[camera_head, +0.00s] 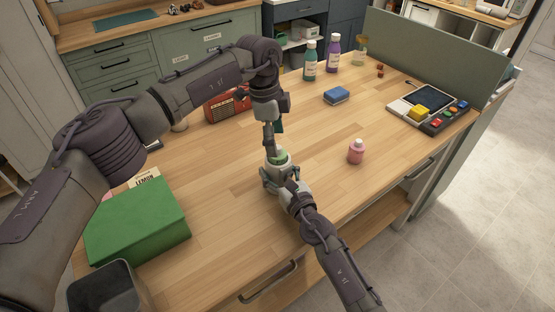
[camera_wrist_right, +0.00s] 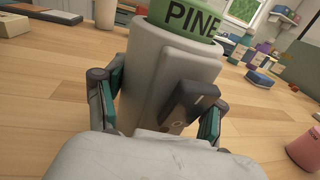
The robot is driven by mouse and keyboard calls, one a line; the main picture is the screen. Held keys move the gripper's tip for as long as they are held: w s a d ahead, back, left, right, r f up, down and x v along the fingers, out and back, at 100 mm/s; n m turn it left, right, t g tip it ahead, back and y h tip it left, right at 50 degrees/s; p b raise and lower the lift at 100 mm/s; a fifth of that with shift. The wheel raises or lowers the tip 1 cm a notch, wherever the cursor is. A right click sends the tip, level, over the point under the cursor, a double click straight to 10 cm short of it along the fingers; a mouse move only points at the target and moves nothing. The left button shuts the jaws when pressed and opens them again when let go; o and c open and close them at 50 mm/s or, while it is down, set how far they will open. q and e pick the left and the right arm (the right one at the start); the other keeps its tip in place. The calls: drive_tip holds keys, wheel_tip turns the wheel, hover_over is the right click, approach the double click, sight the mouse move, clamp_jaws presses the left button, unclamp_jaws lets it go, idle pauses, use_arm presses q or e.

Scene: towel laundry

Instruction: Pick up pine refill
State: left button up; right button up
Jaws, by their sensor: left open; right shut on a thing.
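The green pine refill (camera_wrist_right: 187,15), lettered "PINE", sits in the open top of a pale grey cylindrical holder (camera_wrist_right: 160,70) with a dark part on its side. In the head view only a bit of the refill (camera_head: 278,156) shows above the holder. My right gripper (camera_head: 279,180) is shut on the holder, with one finger on each side of it in the right wrist view (camera_wrist_right: 158,100). My left gripper (camera_head: 273,145) is open and points down just above the refill. Whether its fingers touch the refill is hidden.
A green box (camera_head: 137,221) and a dark bin (camera_head: 104,288) are at left. A red radio (camera_head: 227,104), blue sponge (camera_head: 336,95), teal bottle (camera_head: 310,61) and purple bottle (camera_head: 333,54) stand farther back.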

sight(278, 147)
use_arm(q)
drive_tip(key=f, duration=0.3)
drive_tip(key=shift+d+f, duration=0.3)
drive_tip(key=shift+f, duration=0.1)
drive_tip(key=c, duration=1.3)
drive_tip(key=shift+o, duration=0.2)
drive_tip(key=shift+r, duration=0.1)
wheel_tip(278, 147, up, 10)
drive_tip(key=shift+f, duration=0.1)
use_arm(e)
drive_tip(key=o, duration=1.4)
drive_tip(key=shift+o, duration=0.2)
drive_tip(key=shift+s, duration=0.1)
